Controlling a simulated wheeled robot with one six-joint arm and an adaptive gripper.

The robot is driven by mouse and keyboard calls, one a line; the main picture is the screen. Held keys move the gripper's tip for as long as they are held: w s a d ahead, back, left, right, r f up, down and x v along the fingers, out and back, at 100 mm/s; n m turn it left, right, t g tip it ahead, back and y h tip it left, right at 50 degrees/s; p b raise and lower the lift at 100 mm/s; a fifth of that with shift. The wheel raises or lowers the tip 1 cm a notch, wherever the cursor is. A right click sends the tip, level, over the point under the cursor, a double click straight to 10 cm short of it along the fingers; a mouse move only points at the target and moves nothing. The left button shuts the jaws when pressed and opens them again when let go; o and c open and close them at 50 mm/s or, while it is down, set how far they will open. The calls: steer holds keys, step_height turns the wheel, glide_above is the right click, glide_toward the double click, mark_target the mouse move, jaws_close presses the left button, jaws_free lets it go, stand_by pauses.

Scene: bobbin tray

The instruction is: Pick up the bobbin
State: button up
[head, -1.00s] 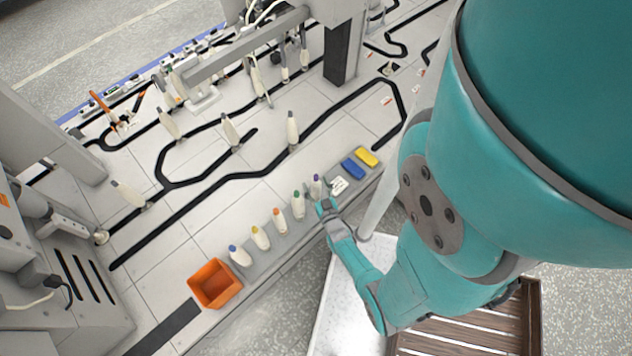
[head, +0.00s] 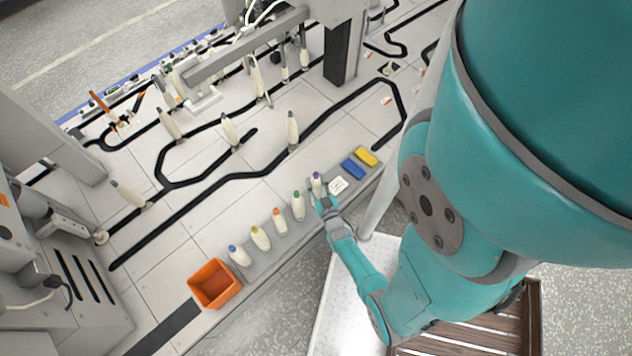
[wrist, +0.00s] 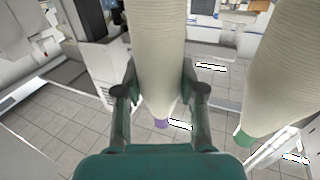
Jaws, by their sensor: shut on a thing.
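The bobbin with the purple tip (head: 316,179) is cream-coloured and stands at the right end of a row of bobbins on a grey strip. In the wrist view this bobbin (wrist: 159,60) is upside down in the picture, its purple tip near my palm. My gripper (head: 323,201) is shut on it, and in the wrist view its two fingers (wrist: 160,90) lie on either side of the body. My gripper partly hides the bobbin's lower end in the head view, so I cannot tell whether it touches the strip.
The bobbin with the green tip (head: 298,206) stands close to the left; it also shows in the wrist view (wrist: 265,85). Bobbins with orange, yellow and blue tips continue the row to an orange bin (head: 214,286). A white card (head: 338,186), blue block (head: 353,169) and yellow block (head: 366,156) lie right.

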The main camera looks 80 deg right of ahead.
step_height(320, 180, up, 16)
steer(key=shift+f, duration=0.1)
steer(key=shift+r, duration=0.3)
steer(key=shift+w, duration=0.1)
